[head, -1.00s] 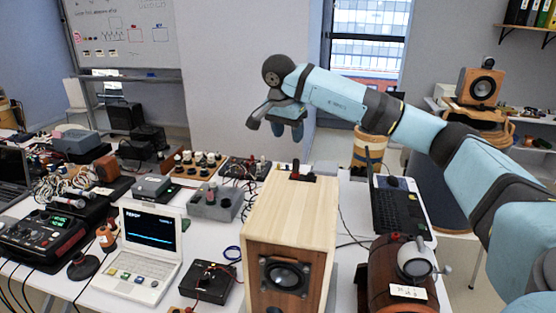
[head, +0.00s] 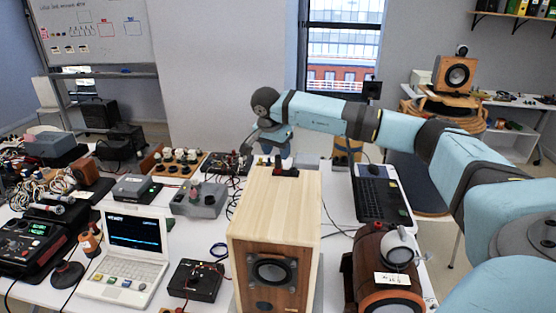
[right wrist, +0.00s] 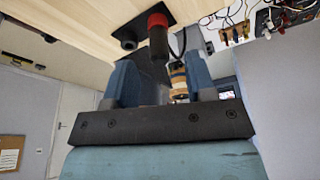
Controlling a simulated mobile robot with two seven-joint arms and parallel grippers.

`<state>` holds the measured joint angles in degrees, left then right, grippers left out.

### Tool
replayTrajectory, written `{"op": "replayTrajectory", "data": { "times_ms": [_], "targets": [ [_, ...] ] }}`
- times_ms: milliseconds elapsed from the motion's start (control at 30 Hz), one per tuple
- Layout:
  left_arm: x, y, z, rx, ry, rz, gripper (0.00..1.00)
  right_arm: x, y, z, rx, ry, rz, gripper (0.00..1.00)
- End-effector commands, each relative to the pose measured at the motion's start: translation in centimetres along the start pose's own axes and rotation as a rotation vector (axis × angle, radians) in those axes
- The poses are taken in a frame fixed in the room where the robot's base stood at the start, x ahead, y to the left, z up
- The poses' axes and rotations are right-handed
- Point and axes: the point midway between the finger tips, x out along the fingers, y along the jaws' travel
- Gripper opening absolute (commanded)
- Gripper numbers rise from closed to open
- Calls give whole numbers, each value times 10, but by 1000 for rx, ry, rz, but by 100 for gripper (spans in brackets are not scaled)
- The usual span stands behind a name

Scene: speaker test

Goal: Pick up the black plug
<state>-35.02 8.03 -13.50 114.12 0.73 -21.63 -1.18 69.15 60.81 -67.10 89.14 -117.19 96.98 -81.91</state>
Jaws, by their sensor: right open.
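In the right wrist view a black plug-like cylinder (right wrist: 158,45) stands at a red collar on a dark plate (right wrist: 139,22) set in pale wood. A shorter dark post (right wrist: 126,38) is beside it. My right gripper (right wrist: 160,72) is open, with its two blue fingers apart and the black cylinder near the gap between their tips. I cannot tell if they touch it. In the head view my right gripper (head: 272,158) is low behind the top of the wooden speaker (head: 285,205), its fingertips partly hidden. Small black and red fittings (head: 286,167) show on the speaker's top. My left gripper is not in view.
A white laptop (head: 130,245), a black box (head: 195,280) and grey equipment crowd the table left of the speaker. Loose cables lie between things.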

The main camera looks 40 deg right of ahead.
Motion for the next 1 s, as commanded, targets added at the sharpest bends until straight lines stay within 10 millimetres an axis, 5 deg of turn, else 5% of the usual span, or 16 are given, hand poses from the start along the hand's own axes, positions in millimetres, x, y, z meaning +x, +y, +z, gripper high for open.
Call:
{"op": "replayTrajectory", "data": {
  "times_ms": [200, 467, 700, 1000],
  "targets": [
    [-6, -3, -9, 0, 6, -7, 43, 25, 1, -2, 1, -1, 1, 50],
    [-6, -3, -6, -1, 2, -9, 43, 28, 1, -1, 0, -1, 0, 50],
    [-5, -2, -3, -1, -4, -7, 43, 28, 1, -1, 0, -1, 0, 0],
    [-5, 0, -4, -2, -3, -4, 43, 27, 1, -2, 1, -1, 0, 0]
  ]
}}
